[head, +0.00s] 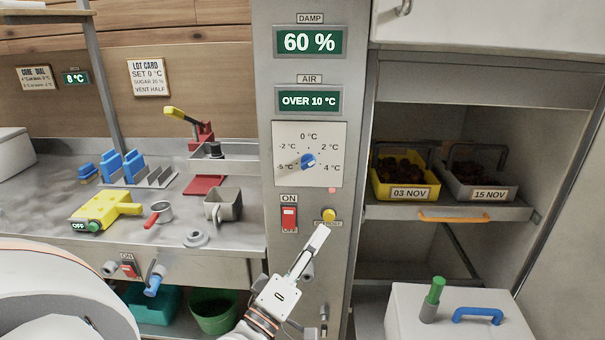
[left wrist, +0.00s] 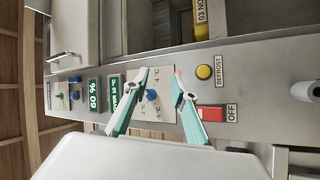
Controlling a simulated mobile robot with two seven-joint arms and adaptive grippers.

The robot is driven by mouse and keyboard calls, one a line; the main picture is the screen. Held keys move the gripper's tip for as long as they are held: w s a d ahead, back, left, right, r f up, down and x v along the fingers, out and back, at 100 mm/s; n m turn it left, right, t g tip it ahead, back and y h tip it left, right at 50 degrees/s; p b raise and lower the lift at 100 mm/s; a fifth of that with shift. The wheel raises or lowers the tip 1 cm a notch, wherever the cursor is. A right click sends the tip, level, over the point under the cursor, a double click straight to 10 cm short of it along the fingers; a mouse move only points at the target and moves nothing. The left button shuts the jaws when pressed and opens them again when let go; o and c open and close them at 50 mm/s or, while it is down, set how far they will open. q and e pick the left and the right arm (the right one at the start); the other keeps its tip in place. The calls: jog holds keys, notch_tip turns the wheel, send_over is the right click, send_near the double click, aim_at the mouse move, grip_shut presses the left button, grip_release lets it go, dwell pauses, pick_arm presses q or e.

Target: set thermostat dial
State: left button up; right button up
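The thermostat dial (head: 308,161) is a blue knob on a white plate (head: 325,178) marked from -5 °C to 4 °C, on a grey upright panel. I cannot tell its exact setting. The lot card (head: 149,66) on the back wall reads SET 0 °C. The AIR display (head: 309,100) reads OVER 10 °C. My left gripper (head: 323,232) is below the dial plate, in front of the panel. In the left wrist view its fingers (left wrist: 159,73) are spread with nothing between them, and the dial (left wrist: 152,95) shows beyond the gap. My right gripper is not in view.
A red ON/OFF switch (head: 289,217) and a yellow defrost button (head: 329,214) sit under the dial. Shelves with a yellow crate (head: 405,192) and a grey crate (head: 487,192) stand right. A counter with a mug (head: 222,205) lies left.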

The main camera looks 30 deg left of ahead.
aim_at(308, 166)
pick_arm(q)
jog(key=w+a+r+n+g+y, duration=0.1)
jog(key=w+a+r+n+y, duration=0.1)
jog(key=a+r+n+y, duration=0.75)
jog(key=w+n+h, duration=0.1)
jog(key=w, duration=0.1)
jog(key=w+n+h, duration=0.2)
jog(key=w+d+n+g+h+p, duration=0.1)
jog(key=w+n+h, duration=0.1)
jog(key=shift+r, duration=0.2)
jog(key=shift+x, duration=0.85)
jog(key=shift+f, duration=0.1)
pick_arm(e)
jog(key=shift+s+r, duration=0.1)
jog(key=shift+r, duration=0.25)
pick_arm(q)
jog(key=shift+c, duration=0.2)
grip_shut()
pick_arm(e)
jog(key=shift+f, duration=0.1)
